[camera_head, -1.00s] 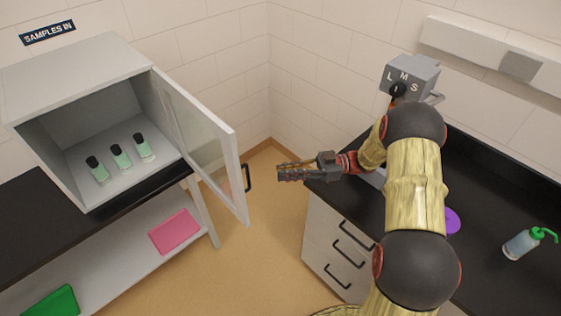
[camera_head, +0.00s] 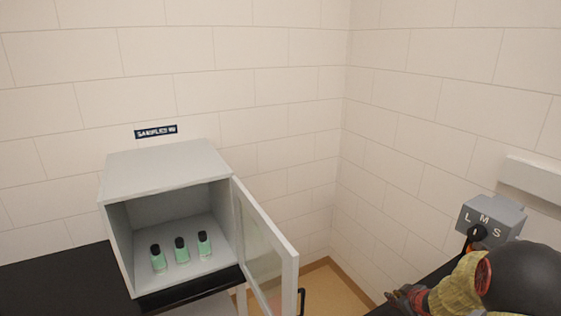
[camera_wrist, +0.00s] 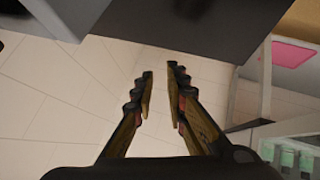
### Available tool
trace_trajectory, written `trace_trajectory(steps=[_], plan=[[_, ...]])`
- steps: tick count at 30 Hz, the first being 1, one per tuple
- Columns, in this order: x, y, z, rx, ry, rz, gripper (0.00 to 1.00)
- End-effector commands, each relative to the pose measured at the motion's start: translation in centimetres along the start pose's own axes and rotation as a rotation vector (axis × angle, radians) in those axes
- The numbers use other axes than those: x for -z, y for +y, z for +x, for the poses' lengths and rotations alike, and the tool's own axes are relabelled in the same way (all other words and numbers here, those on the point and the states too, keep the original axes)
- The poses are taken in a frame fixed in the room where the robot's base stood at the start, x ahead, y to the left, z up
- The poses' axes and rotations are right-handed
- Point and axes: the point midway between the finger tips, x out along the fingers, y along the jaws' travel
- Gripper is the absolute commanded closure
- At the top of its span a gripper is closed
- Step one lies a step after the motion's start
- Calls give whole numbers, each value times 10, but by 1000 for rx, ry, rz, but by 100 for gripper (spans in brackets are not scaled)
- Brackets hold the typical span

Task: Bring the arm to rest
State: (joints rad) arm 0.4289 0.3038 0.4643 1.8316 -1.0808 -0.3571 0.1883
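My gripper (camera_wrist: 161,75) shows in the wrist view with its two fingers angled toward each other. A narrow gap is visible between the fingertips, and nothing is between them. In the head view, part of my arm is at the lower right beside the dark counter, and the lower edge cuts off much of it.
An open grey cabinet (camera_head: 165,172) holds several green vials with black caps (camera_head: 181,250). Its glazed door (camera_head: 268,250) stands open toward the corner. A grey box marked L M S (camera_head: 492,218) is beside my arm. A pink item (camera_wrist: 293,52) lies on a lower shelf.

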Motion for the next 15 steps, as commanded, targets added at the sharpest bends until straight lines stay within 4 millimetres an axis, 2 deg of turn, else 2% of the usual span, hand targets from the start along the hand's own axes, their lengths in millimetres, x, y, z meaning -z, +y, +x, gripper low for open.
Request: trace_trajectory(steps=[1,3,5,7,11,15], plan=[[-5,9,-20,-51,-71,31,86],[-18,15,-51,-109,-181,90,86],[-28,14,-82,-146,-270,147,86],[-38,3,-121,-171,-367,218,86],[-50,-37,-193,-169,-508,348,86],[-51,-94,-261,-117,-596,469,86]])
